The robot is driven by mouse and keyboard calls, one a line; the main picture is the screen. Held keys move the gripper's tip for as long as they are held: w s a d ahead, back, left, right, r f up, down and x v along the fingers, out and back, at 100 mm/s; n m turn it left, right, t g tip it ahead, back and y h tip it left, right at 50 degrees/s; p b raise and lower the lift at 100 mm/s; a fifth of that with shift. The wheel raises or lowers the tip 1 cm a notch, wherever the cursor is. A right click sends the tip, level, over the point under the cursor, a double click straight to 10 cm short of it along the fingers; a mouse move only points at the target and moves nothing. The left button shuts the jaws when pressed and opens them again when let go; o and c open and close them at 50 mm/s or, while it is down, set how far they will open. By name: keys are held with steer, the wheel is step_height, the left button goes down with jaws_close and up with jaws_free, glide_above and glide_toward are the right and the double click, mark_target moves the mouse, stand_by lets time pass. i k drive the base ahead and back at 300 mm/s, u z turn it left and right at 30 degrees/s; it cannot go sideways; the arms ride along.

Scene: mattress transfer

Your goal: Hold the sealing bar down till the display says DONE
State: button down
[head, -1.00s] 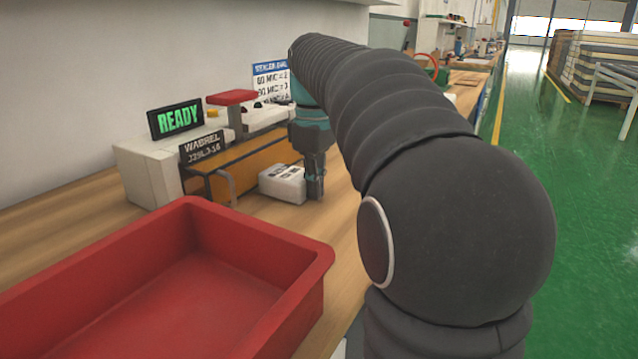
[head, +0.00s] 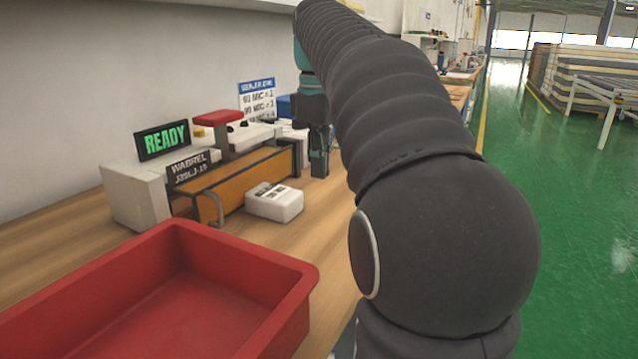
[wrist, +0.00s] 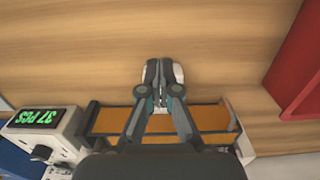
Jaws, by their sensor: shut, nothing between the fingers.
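The sealer (head: 135,195) is a pale machine with an orange front, standing on the wooden bench. Its display (head: 163,140) reads READY in green. A red-topped handle (head: 218,117) stands raised on a post above it; I take this for the sealing bar's press. A white packet (head: 275,203) with a printed label lies in front of the orange part. My gripper (head: 318,165) points down, beyond and right of the packet, apart from the handle. In the wrist view my gripper (wrist: 158,75) has its fingers together, partly covering something white. The orange part (wrist: 112,120) lies below the fingers there.
A red tray (head: 285,305) fills the bench's near left, its edge also at right in the wrist view. A white device (wrist: 45,130) there shows a green readout, seemingly 37 PCS. A printed sign (head: 257,100) stands behind.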

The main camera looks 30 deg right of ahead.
mark_target(218, 120)
steer(key=k, duration=1)
